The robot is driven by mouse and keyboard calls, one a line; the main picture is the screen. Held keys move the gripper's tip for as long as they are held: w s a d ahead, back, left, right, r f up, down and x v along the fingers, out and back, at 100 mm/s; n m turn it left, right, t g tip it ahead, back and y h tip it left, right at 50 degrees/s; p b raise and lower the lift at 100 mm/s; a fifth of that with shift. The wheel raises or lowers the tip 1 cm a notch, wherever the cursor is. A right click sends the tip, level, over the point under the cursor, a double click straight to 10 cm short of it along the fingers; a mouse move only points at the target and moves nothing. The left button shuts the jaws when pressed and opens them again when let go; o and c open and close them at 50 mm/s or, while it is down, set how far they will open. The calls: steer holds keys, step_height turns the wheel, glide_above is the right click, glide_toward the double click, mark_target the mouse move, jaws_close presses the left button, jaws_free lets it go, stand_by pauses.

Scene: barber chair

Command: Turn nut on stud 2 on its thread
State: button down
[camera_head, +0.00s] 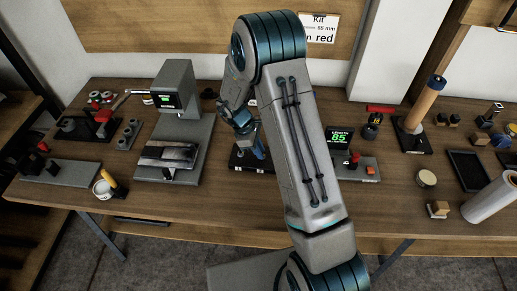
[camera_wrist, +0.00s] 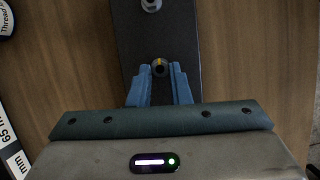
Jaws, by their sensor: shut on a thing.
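A dark plate (camera_wrist: 182,35) lies on the wooden bench and runs up from my gripper in the wrist view. A small round metal nut (camera_wrist: 159,66) with a yellow mark and a dark centre sits on it. My gripper (camera_wrist: 160,71) is shut on this nut, with one blue fingertip on each side. A second metal nut or stud (camera_wrist: 151,4) shows farther along the plate, cut by the top edge. In the head view my gripper (camera_head: 259,150) points down at the dark plate (camera_head: 242,163); my arm hides much of the plate, and the nut cannot be made out.
A grey press-like device (camera_head: 180,120) with a display stands left of my gripper. A cup (camera_head: 105,188) is near the front left edge. Bare bench lies in front of the plate.

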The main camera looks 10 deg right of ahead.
stand_by(0.3)
steer(key=c, duration=1.3)
jaws_free()
steer(key=shift+d, duration=0.1)
steer(key=shift+c, duration=0.2)
steer(key=b+v, duration=0.1)
steer(key=v, duration=1.3)
steer(key=shift+b, duration=0.35)
steer(key=shift+f, duration=0.1)
